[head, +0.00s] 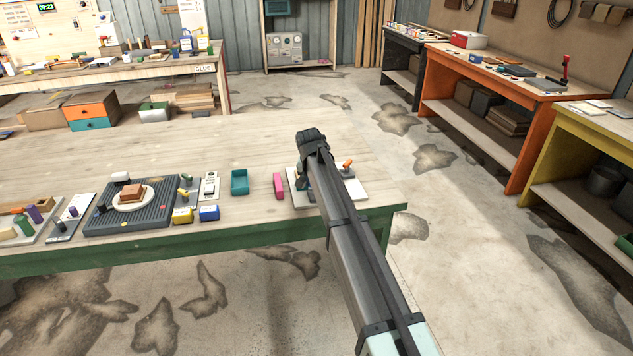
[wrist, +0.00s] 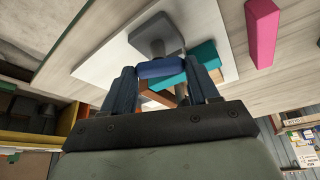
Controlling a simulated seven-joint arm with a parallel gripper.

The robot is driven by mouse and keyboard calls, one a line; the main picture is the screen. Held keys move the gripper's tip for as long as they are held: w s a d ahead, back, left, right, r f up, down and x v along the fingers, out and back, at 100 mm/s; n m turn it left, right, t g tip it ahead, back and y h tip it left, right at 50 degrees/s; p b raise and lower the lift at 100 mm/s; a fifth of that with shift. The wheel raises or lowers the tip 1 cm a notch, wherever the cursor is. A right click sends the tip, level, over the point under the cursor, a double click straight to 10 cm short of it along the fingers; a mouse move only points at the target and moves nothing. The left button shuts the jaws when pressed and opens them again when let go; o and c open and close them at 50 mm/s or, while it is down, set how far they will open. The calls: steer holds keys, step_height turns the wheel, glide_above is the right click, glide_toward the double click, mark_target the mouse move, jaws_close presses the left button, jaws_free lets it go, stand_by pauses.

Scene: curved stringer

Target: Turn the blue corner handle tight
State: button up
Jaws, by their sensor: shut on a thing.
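The blue corner handle (wrist: 158,68) sits between the two fingers of my gripper (wrist: 165,75) in the wrist view, and the gripper is shut on it. A teal piece (wrist: 203,54) lies beside the right finger, and a brown-orange part shows below the handle between the fingers. A grey block with a post (wrist: 152,30) stands on the white plate (wrist: 110,62) beyond the handle. In the head view the plate (head: 352,192) is at the table's right end with a small orange knob (head: 347,165) on it. My arm hides the handle there.
A pink bar (head: 278,184), a teal bin (head: 240,182) and a dark ribbed tray (head: 100,217) lie left of the plate on the wooden table (head: 200,150). The table's right edge is close to the plate. The table behind these things is clear.

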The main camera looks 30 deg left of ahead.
steer(key=m, duration=0.1)
steer(key=m+h, duration=0.1)
steer(key=m, duration=0.2)
steer(key=shift+a+m+h, duration=0.25)
steer(key=shift+m+h, duration=0.05)
steer(key=shift+h, duration=0.1)
steer(key=m+h, duration=0.1)
steer(key=m, duration=0.2)
steer(key=shift+a+m, duration=0.1)
steer(key=shift+m, duration=0.2)
steer(key=m+g+h, duration=0.1)
steer(key=m, duration=0.2)
steer(key=shift+w+m, duration=0.15)
steer(key=shift+m, duration=0.15)
steer(key=shift+a+m+g+h, duration=0.1)
steer(key=shift+m+g+h, duration=0.55)
steer(key=shift+m, duration=1.25)
steer(key=o, duration=1.1)
steer(key=shift+c, duration=0.2)
steer(key=shift+r, duration=0.1)
steer(key=v, duration=1.3)
steer(key=shift+a+r, duration=0.2)
steer(key=shift+r, duration=0.05)
